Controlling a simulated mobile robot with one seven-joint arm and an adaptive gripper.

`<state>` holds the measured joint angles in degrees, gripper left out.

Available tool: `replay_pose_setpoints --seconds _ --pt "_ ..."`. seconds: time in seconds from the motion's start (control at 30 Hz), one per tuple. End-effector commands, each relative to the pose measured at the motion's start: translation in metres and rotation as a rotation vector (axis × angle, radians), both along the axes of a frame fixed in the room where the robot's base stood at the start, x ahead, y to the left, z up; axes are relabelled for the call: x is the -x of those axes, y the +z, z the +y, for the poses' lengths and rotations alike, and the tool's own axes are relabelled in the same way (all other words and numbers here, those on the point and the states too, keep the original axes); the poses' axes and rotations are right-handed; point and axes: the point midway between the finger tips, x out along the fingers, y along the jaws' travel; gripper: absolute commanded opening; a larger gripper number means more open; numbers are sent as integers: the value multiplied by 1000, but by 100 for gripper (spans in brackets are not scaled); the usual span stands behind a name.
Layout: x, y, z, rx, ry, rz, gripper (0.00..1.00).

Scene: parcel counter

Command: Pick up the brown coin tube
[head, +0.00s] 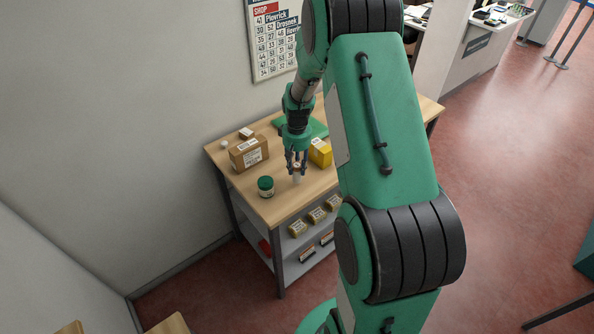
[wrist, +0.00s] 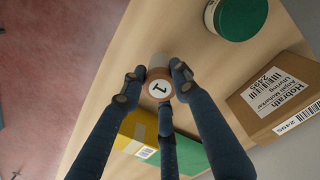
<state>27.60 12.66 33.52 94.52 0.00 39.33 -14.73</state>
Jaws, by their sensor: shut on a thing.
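The brown coin tube (wrist: 161,89) is between my gripper's fingertips (wrist: 157,82) in the wrist view. Its round end shows a brown rim and a white face marked "1"; a grey side shows behind it. My gripper (head: 297,166) is shut on the tube, with fingers around its upper part. In the head view the tube's pale lower part (head: 297,178) shows below the fingers, upright over the wooden counter (head: 310,190). I cannot tell whether its base touches the counter.
A green-lidded jar (head: 265,187) stands left of my gripper, with a labelled cardboard box (head: 249,152) behind it. A yellow box (head: 320,152) is close on the right. Small parcels (head: 317,214) sit on the shelf below. The counter's front edge is near.

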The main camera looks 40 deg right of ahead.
Motion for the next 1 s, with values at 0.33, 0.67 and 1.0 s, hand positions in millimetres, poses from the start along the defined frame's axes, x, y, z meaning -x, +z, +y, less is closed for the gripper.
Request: replay_pose_setpoints --seconds 0.33,0.67,1.0 --pt "42 15 21 0 0 -2 0" --pt "97 20 48 0 0 -1 0" --pt "134 23 67 0 0 -1 0"
